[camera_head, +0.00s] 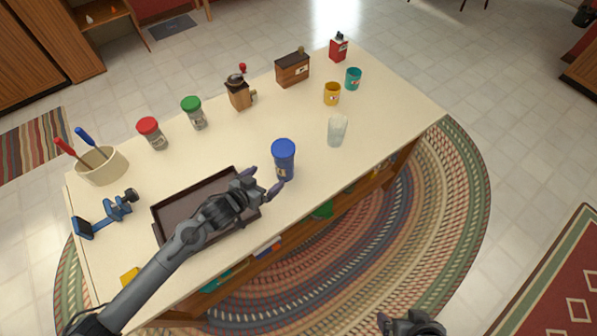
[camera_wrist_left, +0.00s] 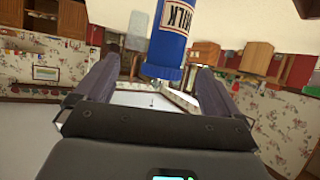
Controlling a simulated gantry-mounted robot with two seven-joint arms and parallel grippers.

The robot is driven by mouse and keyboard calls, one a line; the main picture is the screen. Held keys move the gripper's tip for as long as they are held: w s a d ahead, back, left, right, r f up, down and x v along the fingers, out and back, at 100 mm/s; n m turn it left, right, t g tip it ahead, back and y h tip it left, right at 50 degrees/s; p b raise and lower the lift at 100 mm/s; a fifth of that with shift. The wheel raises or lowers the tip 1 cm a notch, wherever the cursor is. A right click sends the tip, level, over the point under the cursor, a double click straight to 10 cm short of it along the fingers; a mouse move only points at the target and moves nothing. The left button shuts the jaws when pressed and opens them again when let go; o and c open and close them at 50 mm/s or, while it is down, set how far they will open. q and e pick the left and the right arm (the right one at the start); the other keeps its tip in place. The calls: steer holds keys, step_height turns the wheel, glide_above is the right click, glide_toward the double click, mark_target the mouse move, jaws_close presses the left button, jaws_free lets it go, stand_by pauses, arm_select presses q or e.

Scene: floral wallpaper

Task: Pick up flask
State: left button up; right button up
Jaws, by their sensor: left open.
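The flask (camera_head: 284,150) is a blue cylinder with a blue lid. It stands upright on the table near its front edge, just right of the dark tray. In the left wrist view the flask (camera_wrist_left: 173,30) appears upside down with a white lettered label, beyond my fingers and between their lines. My left gripper (camera_head: 264,181) is open and empty, at the flask's left side, its fingers pointing towards it. Whether a finger touches the flask is unclear. My right gripper (camera_head: 408,324) is partly cut off at the bottom edge, away from the table; its jaws are unclear.
A dark tray (camera_head: 161,226) lies under my left arm. A translucent cup (camera_head: 337,130) stands right of the flask. Behind are a green-lidded jar (camera_head: 194,113), a red-lidded jar (camera_head: 152,134), a grinder (camera_head: 239,94) and a yellow mug (camera_head: 331,94). The table's right end is clear.

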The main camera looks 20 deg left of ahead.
mark_target(284, 164)
arm_select(q)
steer(key=shift+t, duration=0.4)
steer(key=shift+w+a+r+b+x, duration=0.2)
steer(key=shift+b+x, duration=0.5)
steer(key=shift+x, duration=1.45)
steer(key=shift+w+a+r+b+x, duration=0.2)
steer(key=shift+b+x, duration=0.5)
steer(key=shift+x, duration=1.45)
steer(key=shift+w+a+r+b+x, duration=0.2)
steer(key=shift+b+x, duration=0.5)
steer(key=shift+x, duration=1.45)
steer(key=shift+s+r, duration=0.1)
steer(key=shift+s, duration=0.1)
arm_select(e)
step_height(284, 164, down, 6)
steer(key=shift+s+d+r, duration=0.1)
steer(key=shift+r, duration=0.05)
arm_select(q)
steer(key=c, duration=1.7)
jaws_close()
steer(key=shift+r, duration=0.1)
